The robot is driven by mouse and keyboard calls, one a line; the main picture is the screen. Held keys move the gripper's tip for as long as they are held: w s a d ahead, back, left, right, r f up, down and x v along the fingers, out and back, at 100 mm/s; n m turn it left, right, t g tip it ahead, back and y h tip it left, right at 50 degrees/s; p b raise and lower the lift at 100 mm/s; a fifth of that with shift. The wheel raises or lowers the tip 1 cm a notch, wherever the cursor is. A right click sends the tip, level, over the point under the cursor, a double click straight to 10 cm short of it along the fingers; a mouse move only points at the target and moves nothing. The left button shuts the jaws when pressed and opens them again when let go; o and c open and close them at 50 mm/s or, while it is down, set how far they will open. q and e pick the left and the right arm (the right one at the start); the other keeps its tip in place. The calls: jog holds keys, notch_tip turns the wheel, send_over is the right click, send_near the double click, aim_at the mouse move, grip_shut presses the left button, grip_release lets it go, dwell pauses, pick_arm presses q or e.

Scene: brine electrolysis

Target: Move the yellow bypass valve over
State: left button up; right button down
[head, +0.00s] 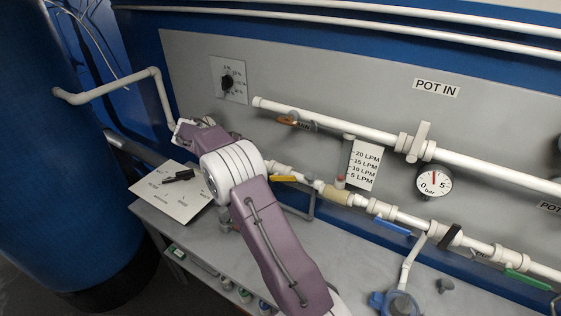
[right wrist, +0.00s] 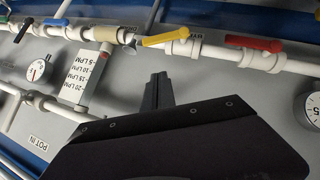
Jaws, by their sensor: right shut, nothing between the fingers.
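The yellow bypass valve handle (head: 283,178) sits on the lower white pipe in the head view, just right of my right arm, and lies roughly along the pipe. In the right wrist view the yellow handle (right wrist: 166,37) points left from its white valve body, slightly tilted to the pipe. My right gripper (right wrist: 157,78) is shut and empty. Its fingertips are apart from the yellow handle, with grey panel showing between them. In the head view my right arm hides these fingers. My left gripper is in neither view.
A red handle (right wrist: 254,42) is on the same pipe, close to the yellow one. Blue (head: 393,228) and green (head: 527,280) handles lie farther along. A flow-scale plate (head: 364,165) and a gauge (head: 434,182) stand near. A white labelled sheet (head: 172,197) lies on the grey bench (head: 350,262).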

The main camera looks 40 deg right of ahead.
jog(key=p, duration=0.4)
send_over(283, 178)
jog(key=w+a, duration=0.1)
jog(key=a, duration=0.1)
notch_tip(283, 178, down, 6)
jog(key=f, duration=0.1)
jog(key=shift+s+d+f+p, duration=0.1)
jog(key=shift+s+f+p, duration=0.25)
jog(key=shift+f, duration=0.45)
jog(key=shift+s+d+f+p, duration=0.1)
jog(key=shift+s+f+p, duration=0.2)
jog(key=shift+f, duration=0.45)
jog(key=shift+f, duration=0.1)
